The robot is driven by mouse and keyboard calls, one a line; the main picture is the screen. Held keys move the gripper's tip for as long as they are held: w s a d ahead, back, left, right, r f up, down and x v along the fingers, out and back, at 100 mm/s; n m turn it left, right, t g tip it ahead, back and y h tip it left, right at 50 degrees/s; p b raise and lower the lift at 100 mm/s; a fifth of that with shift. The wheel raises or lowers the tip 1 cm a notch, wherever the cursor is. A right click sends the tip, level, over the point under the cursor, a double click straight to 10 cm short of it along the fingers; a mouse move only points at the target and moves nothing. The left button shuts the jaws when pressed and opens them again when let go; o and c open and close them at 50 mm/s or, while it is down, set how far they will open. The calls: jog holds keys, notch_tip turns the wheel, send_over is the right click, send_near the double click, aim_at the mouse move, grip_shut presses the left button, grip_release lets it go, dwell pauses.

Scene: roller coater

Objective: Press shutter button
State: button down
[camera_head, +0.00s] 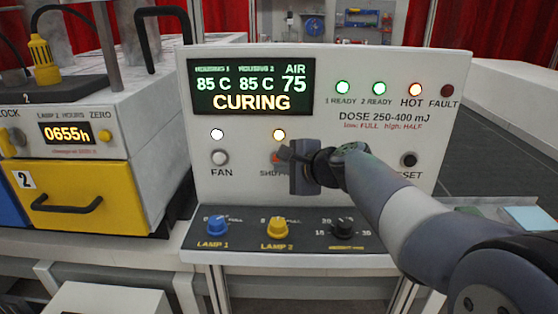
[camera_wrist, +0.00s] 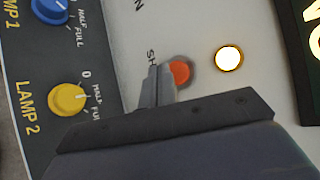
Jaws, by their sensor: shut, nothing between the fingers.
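The orange shutter button (camera_head: 275,158) is on the white control panel (camera_head: 350,65), under a lit lamp (camera_head: 279,135). My gripper (camera_head: 284,153) partly covers the button and its label in the head view. In the wrist view the button (camera_wrist: 181,74) shows right beside the fingertips of my gripper (camera_wrist: 157,72), with the lit lamp (camera_wrist: 229,59) further right. My fingers are shut and empty. I cannot tell whether the fingertips touch the button.
The display (camera_head: 252,87) reads CURING. A white FAN button (camera_head: 220,158) is left of the shutter button, a black RESET button (camera_head: 409,160) is right. Below are the blue LAMP 1 knob (camera_head: 217,225), yellow LAMP 2 knob (camera_head: 277,227) and a black knob (camera_head: 342,227).

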jog(key=shift+w, duration=0.1)
jog(key=shift+w, duration=0.3)
jog(key=shift+w, duration=0.45)
dwell(0.6)
jog(key=shift+s, duration=0.85)
jog(key=shift+s, duration=0.1)
jog(key=s+b, duration=0.1)
jog(key=s, duration=0.3)
jog(key=shift+s, duration=0.4)
